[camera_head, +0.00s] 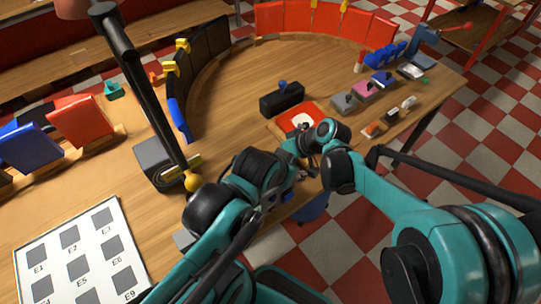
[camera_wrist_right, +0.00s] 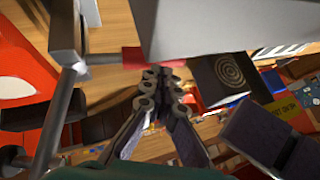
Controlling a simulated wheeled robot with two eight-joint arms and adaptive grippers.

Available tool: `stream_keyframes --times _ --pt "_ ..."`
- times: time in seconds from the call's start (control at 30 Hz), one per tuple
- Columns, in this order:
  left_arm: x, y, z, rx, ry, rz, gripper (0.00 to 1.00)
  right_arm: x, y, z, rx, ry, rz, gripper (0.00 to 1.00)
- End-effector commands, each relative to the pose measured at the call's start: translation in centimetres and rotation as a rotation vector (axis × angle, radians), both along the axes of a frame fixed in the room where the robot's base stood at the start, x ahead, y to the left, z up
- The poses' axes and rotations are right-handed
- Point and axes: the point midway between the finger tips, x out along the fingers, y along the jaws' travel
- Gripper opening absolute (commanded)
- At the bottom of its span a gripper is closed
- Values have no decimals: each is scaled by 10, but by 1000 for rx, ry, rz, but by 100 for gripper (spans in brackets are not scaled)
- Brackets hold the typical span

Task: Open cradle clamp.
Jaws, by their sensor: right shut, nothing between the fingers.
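In the wrist view my right gripper (camera_wrist_right: 160,85) is shut and empty. Its fingertips are just below a small red piece (camera_wrist_right: 152,57) on a metal rod, possibly the clamp handle; contact is unclear. A large pale grey block (camera_wrist_right: 225,25) hangs over the red piece. In the head view both arms meet near the table's front edge, where the small dark fingers (camera_head: 308,166) are mostly hidden by arm links. I cannot make out the left fingers or their opening. I cannot clearly identify the cradle clamp in the head view.
A red and white plate (camera_head: 300,119) and a black block with a blue knob (camera_head: 282,98) sit beyond the arms. Grey, pink and blue blocks (camera_head: 362,91) stand to the right. A black pole with a yellow ball (camera_head: 192,182) slants at left. The middle of the table is clear.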

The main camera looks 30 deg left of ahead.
Motion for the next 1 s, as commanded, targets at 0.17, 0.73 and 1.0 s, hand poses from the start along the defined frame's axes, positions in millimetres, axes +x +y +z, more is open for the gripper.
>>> stream_keyframes --times 0.17,0.73,1.0 --pt "0 0 -2 0 0 0 44 0 0 -3 1 1 1 0" --pt "0 0 -2 0 0 0 44 1 -2 -1 1 0 -1 0" --pt "0 0 -2 0 0 0 44 5 -30 33 0 1 -3 0"
